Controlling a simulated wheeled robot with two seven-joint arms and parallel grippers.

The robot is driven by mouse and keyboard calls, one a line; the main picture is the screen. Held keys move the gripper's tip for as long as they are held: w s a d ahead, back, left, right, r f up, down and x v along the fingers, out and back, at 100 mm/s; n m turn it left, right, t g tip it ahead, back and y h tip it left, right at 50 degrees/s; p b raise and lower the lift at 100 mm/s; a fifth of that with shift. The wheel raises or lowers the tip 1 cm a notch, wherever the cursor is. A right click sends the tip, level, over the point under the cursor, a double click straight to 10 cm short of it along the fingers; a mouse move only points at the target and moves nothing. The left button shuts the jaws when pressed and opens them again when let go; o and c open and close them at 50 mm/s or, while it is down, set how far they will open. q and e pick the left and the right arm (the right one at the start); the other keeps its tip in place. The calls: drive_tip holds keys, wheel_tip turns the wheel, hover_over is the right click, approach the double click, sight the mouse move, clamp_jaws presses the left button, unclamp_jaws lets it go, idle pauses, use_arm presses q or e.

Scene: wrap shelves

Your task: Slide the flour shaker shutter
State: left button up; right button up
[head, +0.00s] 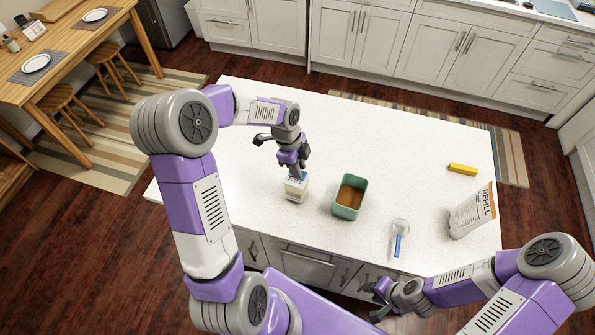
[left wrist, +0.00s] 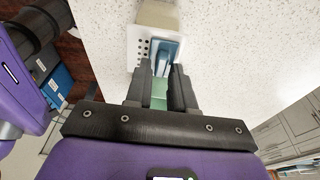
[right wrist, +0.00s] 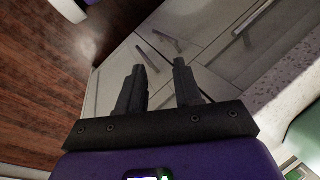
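The flour shaker (head: 296,188) stands on the white counter, left of the green tub. In the left wrist view its white top (left wrist: 141,46) has small holes on the left, with a blue shutter (left wrist: 166,52) and a pale raised tab beside them. My left gripper (head: 294,168) is right over the shaker, pointing down. In the left wrist view its fingertips (left wrist: 158,82) are apart, at the shutter's edge by the tab; contact cannot be told. My right gripper (head: 376,298) is open and empty beyond the counter's front edge; its fingers (right wrist: 159,75) show apart.
On the counter (head: 380,130) are a green tub (head: 361,205) with brown contents, a clear scoop with a blue handle (head: 398,246), a REFILL bag (head: 472,214) and a yellow block (head: 462,169). The counter's back half is clear.

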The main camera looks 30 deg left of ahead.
use_arm(q)
drive_tip(key=c, duration=0.3)
drive_tip(key=shift+c, duration=0.2)
drive_tip(key=shift+w, duration=0.35)
drive_tip(key=o, duration=0.4)
drive_tip(key=shift+o, duration=0.2)
drive_tip(key=shift+r, duration=0.1)
wheel_tip(320, 180, up, 7)
drive_tip(key=p, duration=0.5)
